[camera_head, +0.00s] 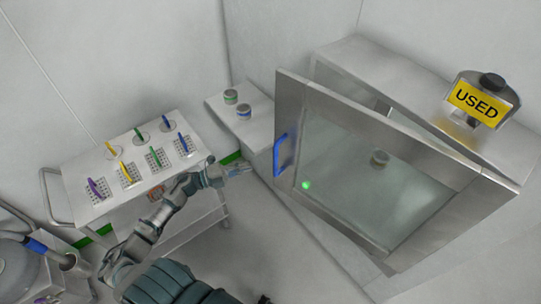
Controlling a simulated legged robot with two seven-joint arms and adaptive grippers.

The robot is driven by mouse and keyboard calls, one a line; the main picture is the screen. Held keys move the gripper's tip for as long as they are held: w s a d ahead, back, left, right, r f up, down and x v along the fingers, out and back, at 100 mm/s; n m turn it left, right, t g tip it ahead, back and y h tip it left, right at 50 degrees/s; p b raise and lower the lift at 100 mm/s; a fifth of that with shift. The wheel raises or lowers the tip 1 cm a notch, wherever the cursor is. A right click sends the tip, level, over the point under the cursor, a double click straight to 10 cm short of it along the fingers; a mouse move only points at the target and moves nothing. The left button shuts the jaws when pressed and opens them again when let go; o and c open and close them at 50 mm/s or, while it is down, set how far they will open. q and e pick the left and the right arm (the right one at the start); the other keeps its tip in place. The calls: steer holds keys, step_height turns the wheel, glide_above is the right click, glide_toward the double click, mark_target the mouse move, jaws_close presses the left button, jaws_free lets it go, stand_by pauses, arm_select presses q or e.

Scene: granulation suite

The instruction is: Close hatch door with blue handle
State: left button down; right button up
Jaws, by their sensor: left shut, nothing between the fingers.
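The hatch door (290,112) is a steel frame around a clear pane, with a blue handle (281,152) on its left edge. It stands partly open, swung out from the steel hatch box (365,68) behind it. My right gripper is not in view.
A steel cart (85,211) with coloured-handled tools stands at left. Two small containers, one green-banded (230,96) and one blue-banded (244,112), sit on a ledge behind the door. A yellow "USED" sign (477,100) is at upper right. Floor shows between cart and door.

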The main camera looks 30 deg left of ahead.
arm_select(q)
step_height(320, 180, up, 4)
steer(key=s+f+m+g+h, duration=0.1)
steer(key=s+m+g+h, duration=0.1)
steer(key=m+g, duration=0.15)
steer(key=p, duration=0.3)
glide_toward(285, 164)
steer(key=shift+m, duration=0.35)
steer(key=x, duration=0.4)
steer(key=shift+w+d+r, duration=0.1)
steer(key=shift+w+d, duration=0.05)
steer(key=shift+d, duration=0.05)
steer(key=shift+w+d, duration=0.35)
steer(key=shift+w, duration=0.05)
steer(key=shift+d, duration=0.3)
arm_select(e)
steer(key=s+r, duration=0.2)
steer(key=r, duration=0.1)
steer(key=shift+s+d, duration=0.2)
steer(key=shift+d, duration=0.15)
arm_select(q)
steer(key=shift+w, duration=0.1)
